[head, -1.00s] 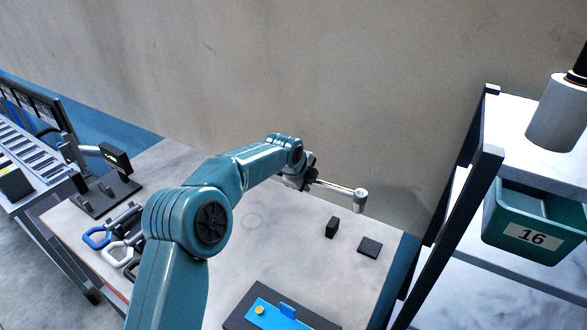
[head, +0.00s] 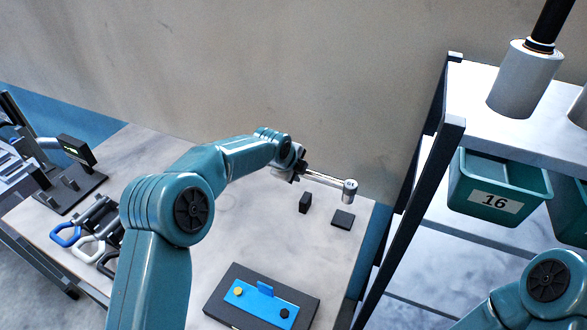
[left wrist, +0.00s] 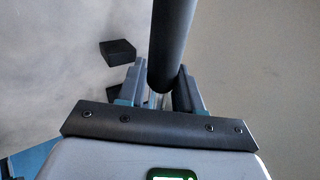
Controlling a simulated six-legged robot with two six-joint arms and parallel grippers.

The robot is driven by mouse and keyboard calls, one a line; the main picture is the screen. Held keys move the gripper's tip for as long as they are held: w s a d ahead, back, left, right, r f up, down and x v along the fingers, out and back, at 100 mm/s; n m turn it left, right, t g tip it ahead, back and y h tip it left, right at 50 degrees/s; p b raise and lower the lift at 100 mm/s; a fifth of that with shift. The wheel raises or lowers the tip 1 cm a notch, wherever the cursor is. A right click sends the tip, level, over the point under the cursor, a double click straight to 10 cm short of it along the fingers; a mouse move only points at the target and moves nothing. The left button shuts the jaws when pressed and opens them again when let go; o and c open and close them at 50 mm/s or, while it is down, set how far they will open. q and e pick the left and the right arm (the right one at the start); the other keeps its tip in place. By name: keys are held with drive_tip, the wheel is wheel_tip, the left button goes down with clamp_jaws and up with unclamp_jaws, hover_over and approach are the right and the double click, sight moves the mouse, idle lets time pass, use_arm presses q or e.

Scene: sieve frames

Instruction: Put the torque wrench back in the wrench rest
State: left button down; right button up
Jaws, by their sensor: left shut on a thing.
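The torque wrench (head: 328,180) has a silver shaft and a round head, which points right above the table. My left gripper (head: 291,171) is shut on its dark handle; the handle also shows in the left wrist view (left wrist: 172,42) between the fingers. A small upright black block (head: 305,202) and a flat black pad (head: 343,219) stand on the table just below the wrench; they look like the wrench rest. In the left wrist view one black block (left wrist: 117,52) shows left of the handle, apart from it. My right gripper is out of view.
A dark tray with a blue plate (head: 262,305) lies at the table's front. Tools with looped handles (head: 88,243) and a black stand (head: 72,190) are at the left. A shelf with a green bin marked 16 (head: 497,190) stands right. The middle of the table (head: 225,220) is clear.

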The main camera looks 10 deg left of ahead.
use_arm(q)
drive_tip(key=shift+w+a+f, duration=0.1)
drive_tip(key=shift+w+f, duration=0.05)
drive_tip(key=shift+w, duration=0.1)
drive_tip(key=shift+f+b, duration=0.2)
drive_tip(key=shift+b, duration=0.15)
drive_tip(key=shift+s+f+b, duration=0.15)
drive_tip(key=shift+f+b, duration=0.35)
drive_tip(key=shift+f, duration=0.05)
wheel_tip(320, 180, down, 3)
drive_tip(key=shift+f+b, duration=0.1)
drive_tip(key=shift+b, duration=1.05)
